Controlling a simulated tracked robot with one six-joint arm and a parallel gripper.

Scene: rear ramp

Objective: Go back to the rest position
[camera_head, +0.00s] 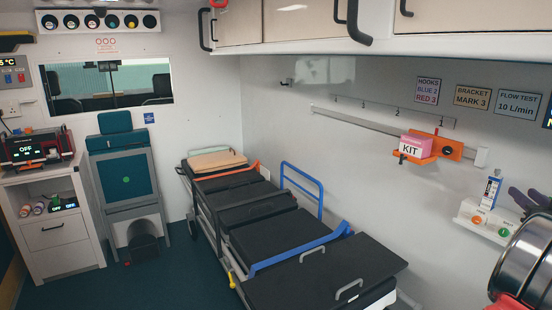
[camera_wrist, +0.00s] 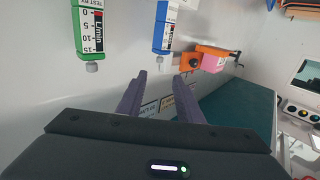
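My gripper has two purple fingers. In the wrist view (camera_wrist: 159,82) they stand apart with nothing between them. In the head view my gripper (camera_head: 529,196) is at the right edge, in front of the white wall and just right of the blue-topped flow meter (camera_head: 492,187). The wrist view is upside down. It shows the blue flow meter (camera_wrist: 164,28) and a green flow meter (camera_wrist: 89,30) beyond the fingers, both apart from them. Part of my arm covers the lower right corner of the head view.
An orange bracket (camera_head: 449,149) on the wall rail holds a pink KIT box (camera_head: 416,144). A stretcher (camera_head: 320,265) stands along the right wall. Overhead cabinets (camera_head: 300,20) run above. A cabinet (camera_head: 57,237) and seat (camera_head: 125,180) are at left; dark floor between is mostly clear.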

